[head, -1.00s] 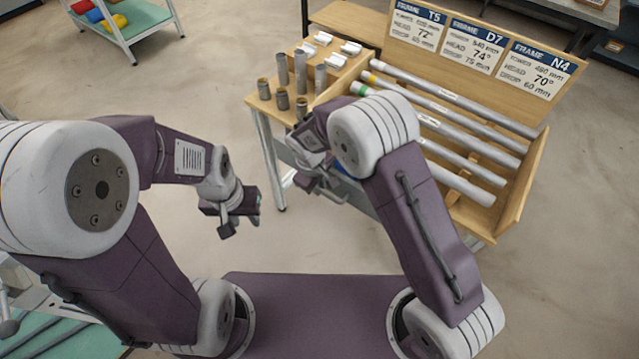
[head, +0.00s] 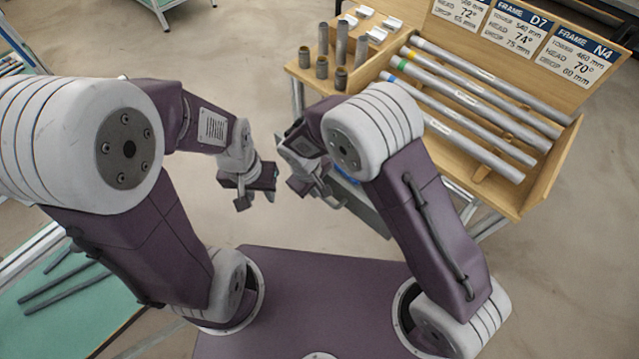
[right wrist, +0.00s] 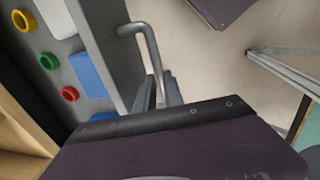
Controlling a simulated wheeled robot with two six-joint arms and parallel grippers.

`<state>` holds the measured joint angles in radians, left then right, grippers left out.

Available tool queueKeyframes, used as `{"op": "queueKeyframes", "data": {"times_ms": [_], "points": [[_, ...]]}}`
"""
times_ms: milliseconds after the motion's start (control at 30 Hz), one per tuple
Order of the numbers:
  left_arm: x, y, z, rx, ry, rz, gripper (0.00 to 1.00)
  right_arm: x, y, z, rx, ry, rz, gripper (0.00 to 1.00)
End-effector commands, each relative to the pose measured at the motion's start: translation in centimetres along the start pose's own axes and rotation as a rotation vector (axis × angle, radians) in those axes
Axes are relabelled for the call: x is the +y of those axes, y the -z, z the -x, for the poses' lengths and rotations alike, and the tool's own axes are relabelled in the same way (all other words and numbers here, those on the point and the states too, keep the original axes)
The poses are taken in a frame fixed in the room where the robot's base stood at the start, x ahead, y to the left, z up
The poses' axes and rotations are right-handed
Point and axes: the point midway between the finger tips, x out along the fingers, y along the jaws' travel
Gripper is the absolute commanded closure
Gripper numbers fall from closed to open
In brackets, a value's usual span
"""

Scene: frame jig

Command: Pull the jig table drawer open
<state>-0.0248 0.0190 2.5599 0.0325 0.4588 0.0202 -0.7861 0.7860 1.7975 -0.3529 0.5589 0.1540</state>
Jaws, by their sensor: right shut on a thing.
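The jig table drawer (head: 372,212) is a grey box that sticks out from under the wooden jig table (head: 505,205) in the head view, partly hidden by my right arm. In the right wrist view its grey front wall (right wrist: 98,45) and inside show, so it stands at least partly open. Its bar handle (right wrist: 150,45) lies between the fingers of my right gripper (right wrist: 158,95), which is shut on it. In the head view my right gripper (head: 315,185) is at the drawer front. My left gripper (head: 256,198) hangs empty to the left, its fingers apart.
The drawer holds yellow (right wrist: 23,20), green (right wrist: 48,61) and red (right wrist: 69,94) rings and blue pieces (right wrist: 88,75). A green-topped bench (head: 90,315) is at lower left. Bare floor lies between.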

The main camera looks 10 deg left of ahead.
Motion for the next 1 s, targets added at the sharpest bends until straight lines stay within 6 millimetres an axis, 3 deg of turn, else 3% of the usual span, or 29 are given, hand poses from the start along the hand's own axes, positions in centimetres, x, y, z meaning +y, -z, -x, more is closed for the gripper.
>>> {"op": "queueKeyframes", "data": {"times_ms": [300, 333, 400, 767, 1000], "points": [[0.0, 0.0, 0.0, 0.0, 0.0, 0.0, 0.66, -0.1, 0.0, 0.0, 0.001, 0.0, 0.0, 1.0], [0.0, 0.0, 0.0, 0.0, 0.0, 0.0, 0.66, -0.1, 0.0, 0.0, 0.001, 0.0, 0.0, 0.79], [0.0, 0.0, 0.0, 0.0, 0.0, 0.0, 0.66, 0.0, 0.0, 0.0, 0.001, 0.0, 0.0, 0.66], [0.0, 0.0, 0.4, 0.0, 0.0, 0.0, 0.66, 0.0, 0.0, 0.5, 0.001, 0.0, 0.0, 0.66], [0.1, 0.4, 4.2, 0.0, 0.0, 0.0, 0.66, 0.2, 0.0, 4.9, 0.001, 0.0, 0.001, 0.66]]}}
